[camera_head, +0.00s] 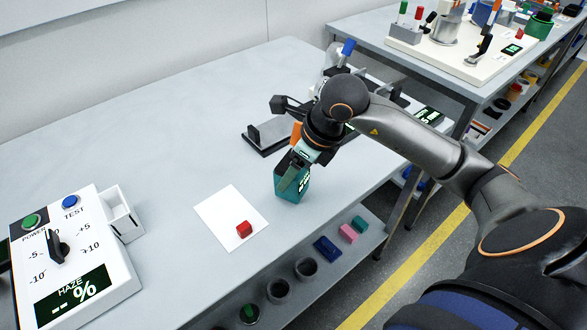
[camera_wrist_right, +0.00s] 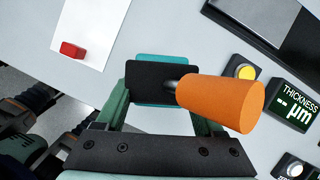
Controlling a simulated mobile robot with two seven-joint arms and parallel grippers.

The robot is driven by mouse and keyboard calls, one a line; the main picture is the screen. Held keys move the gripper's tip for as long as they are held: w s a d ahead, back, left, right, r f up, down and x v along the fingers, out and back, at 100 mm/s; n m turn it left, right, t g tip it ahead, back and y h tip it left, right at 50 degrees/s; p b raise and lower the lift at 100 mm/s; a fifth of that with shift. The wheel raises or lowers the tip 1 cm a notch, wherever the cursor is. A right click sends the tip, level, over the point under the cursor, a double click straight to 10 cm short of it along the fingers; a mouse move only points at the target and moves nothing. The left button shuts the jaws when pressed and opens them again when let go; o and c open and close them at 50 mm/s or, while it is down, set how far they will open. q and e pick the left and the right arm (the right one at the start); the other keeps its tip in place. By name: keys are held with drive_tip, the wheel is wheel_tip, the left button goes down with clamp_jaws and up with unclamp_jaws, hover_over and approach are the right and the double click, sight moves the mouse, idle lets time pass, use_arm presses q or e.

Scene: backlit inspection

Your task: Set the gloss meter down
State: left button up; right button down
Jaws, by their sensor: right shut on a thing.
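My left gripper is not in view.
A white sheet (camera_head: 222,212) with a red block (camera_head: 244,229) lies left of the meter. A white haze instrument (camera_head: 110,255) stands at the far left. A dark-based device (camera_head: 262,140) is behind the arm. A lower shelf holds cups and blocks.

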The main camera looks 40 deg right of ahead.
drive_tip(key=shift+f, duration=0.15)
unclamp_jaws()
drive_tip(key=shift+r, duration=0.35)
drive_tip(key=v, duration=1.1)
drive_tip(key=shift+s+r+p, duration=0.25)
drive_tip(key=shift+p, duration=0.05)
